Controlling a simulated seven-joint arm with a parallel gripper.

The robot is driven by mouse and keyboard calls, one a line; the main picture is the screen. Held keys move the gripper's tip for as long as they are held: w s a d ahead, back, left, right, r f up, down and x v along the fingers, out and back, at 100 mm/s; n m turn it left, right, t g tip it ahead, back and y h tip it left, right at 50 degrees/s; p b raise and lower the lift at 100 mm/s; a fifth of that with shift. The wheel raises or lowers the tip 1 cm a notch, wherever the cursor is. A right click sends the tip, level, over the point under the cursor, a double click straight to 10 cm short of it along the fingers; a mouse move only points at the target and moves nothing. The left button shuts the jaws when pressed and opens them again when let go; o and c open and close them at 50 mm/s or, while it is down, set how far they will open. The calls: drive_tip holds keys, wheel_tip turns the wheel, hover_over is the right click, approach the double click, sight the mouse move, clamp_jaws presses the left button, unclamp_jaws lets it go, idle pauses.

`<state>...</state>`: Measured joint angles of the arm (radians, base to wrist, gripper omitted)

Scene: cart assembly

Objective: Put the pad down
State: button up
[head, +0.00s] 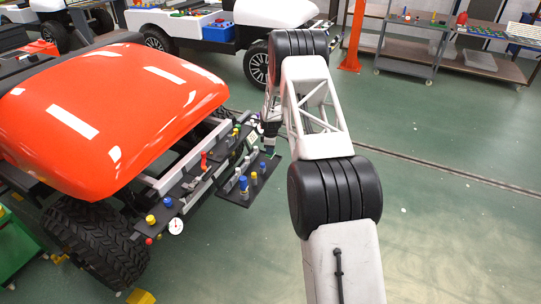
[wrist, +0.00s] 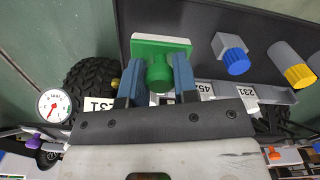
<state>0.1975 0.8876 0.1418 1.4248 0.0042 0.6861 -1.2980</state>
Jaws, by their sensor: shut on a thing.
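The pad (wrist: 162,45) is a green block with a white far face and a round green knob in the wrist view. My gripper (wrist: 158,82) has its two blue fingers shut on the knob, one on either side. The pad lies over the near left edge of a dark panel (wrist: 190,17); I cannot tell whether it touches the panel. In the head view my gripper (head: 270,135) is small and partly hidden beside my arm, above the dark panel (head: 233,190) at the cart's front. The pad cannot be made out there.
To the right on the panel stand a grey part with a blue cap (wrist: 236,60) and a grey part with a yellow cap (wrist: 296,72). A round dial gauge (wrist: 54,106) is at left. The orange cart hood (head: 110,110) and tyre (head: 95,245) are close by.

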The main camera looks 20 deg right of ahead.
drive_tip(key=shift+f, duration=1.75)
drive_tip(key=shift+f, duration=0.1)
drive_tip(key=o, duration=1)
drive_tip(key=shift+c, duration=0.2)
wheel_tip(320, 180, up, 11)
drive_tip(key=shift+r, duration=0.65)
